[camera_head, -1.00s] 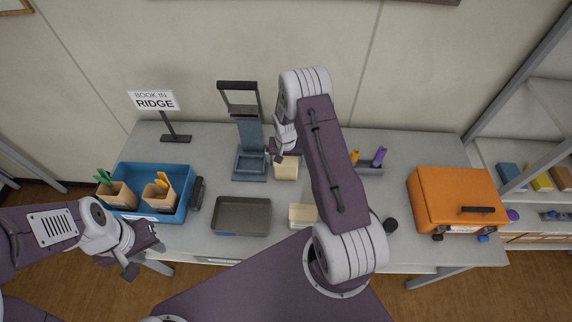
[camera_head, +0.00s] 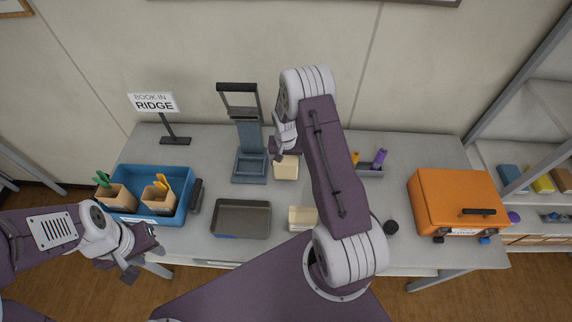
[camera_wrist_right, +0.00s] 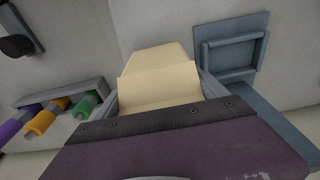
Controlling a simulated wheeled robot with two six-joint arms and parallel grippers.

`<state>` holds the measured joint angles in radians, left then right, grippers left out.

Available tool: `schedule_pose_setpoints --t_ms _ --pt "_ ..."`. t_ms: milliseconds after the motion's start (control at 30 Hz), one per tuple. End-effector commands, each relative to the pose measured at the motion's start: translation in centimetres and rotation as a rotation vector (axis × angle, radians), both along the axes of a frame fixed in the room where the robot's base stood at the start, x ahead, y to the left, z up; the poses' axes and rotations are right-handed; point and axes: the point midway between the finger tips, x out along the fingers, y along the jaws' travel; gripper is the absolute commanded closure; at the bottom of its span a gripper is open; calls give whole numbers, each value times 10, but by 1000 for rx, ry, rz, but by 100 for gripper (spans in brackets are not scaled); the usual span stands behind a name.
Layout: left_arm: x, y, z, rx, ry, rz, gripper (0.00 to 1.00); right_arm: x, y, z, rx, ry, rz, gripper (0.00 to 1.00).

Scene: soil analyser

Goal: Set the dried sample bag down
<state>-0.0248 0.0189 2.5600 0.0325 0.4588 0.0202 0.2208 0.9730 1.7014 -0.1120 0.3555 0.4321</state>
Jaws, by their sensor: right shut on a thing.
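The dried sample bag (camera_wrist_right: 158,78) is a cream, folded bag that fills the middle of the right wrist view. It also shows in the head view (camera_head: 286,169), beside the blue-grey press stand. My right gripper (camera_head: 277,152) is shut on the bag; its fingers show at either side of it in the right wrist view (camera_wrist_right: 158,98). The bag is at or close to the table top; I cannot tell whether it touches. My left gripper (camera_head: 140,258) hangs by the table's front left edge, with no object seen in it. Its jaw opening is unclear.
The press stand (camera_head: 250,163) is just left of the bag. A grey tray (camera_head: 241,234), a second cream item (camera_head: 302,218), a blue bin (camera_head: 150,217) with pots, a rack of coloured tubes (camera_wrist_right: 60,100) and an orange case (camera_head: 440,195) share the table (camera_head: 395,160).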

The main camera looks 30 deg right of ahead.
Motion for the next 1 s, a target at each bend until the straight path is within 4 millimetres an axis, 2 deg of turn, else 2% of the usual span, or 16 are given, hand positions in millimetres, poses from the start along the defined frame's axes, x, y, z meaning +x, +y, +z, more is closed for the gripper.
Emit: schedule_pose_setpoints --t_ms 67,400,567,733,1000 --pt "0 0 -8 0 0 0 64 2 0 16 -1 -8 -1 88" --pt "0 0 -23 0 0 0 64 -77 2 65 -1 -4 -2 88" --pt "0 0 -25 0 0 0 64 -104 2 82 -1 -4 -2 88" --pt "0 0 -26 0 0 0 64 -115 3 89 0 -2 0 88" --pt "0 0 -26 0 0 0 64 -116 3 89 -1 -1 0 88"
